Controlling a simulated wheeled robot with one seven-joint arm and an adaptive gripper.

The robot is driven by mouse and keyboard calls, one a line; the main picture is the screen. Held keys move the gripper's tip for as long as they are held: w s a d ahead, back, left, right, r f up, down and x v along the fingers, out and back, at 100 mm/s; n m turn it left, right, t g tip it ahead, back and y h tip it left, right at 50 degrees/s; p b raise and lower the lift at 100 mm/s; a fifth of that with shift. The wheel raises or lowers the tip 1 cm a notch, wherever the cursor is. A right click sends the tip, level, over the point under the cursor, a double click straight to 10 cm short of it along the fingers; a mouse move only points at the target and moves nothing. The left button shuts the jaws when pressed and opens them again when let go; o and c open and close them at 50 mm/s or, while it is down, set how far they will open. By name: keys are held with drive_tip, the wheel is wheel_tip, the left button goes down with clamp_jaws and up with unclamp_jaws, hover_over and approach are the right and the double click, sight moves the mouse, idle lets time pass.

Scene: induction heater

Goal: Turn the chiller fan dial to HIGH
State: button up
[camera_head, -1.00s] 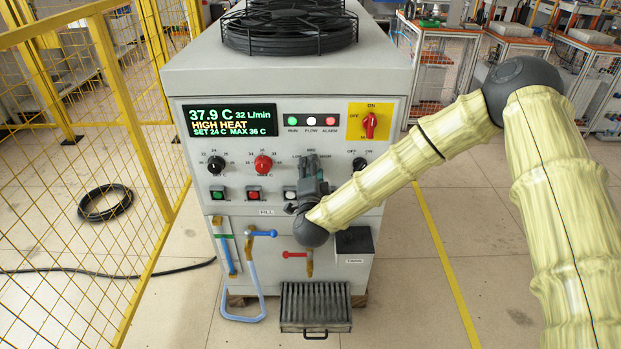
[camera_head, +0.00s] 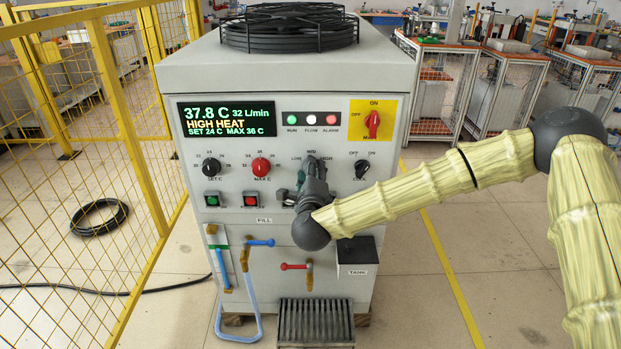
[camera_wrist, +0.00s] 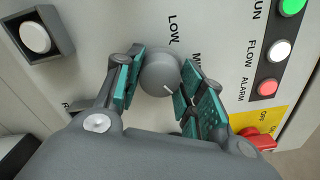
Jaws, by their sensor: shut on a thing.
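The chiller fan dial (camera_wrist: 160,72) is a round grey knob with a short white pointer mark, seen in the wrist view. The mark points to the lower right there, turned beyond the MID label's direction. The LOW and MID labels show beside the knob; any label further round is hidden behind the right finger. My gripper (camera_wrist: 160,82) is shut on the dial, one teal-padded finger on each side. In the head view my gripper (camera_head: 313,172) is at the panel's middle and covers the dial.
The panel has a set dial (camera_head: 210,167), a red max dial (camera_head: 261,167), a two-position dial (camera_head: 361,169), a red main switch (camera_head: 373,124) and a display (camera_head: 228,117) reading 37.8 C, HIGH HEAT. Coloured valves (camera_head: 261,242) sit below. A yellow fence (camera_head: 128,120) stands left.

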drive_tip(key=shift+m, duration=0.4)
drive_tip(key=o, duration=1)
drive_tip(key=shift+o, duration=0.2)
drive_tip(key=s, duration=1.2)
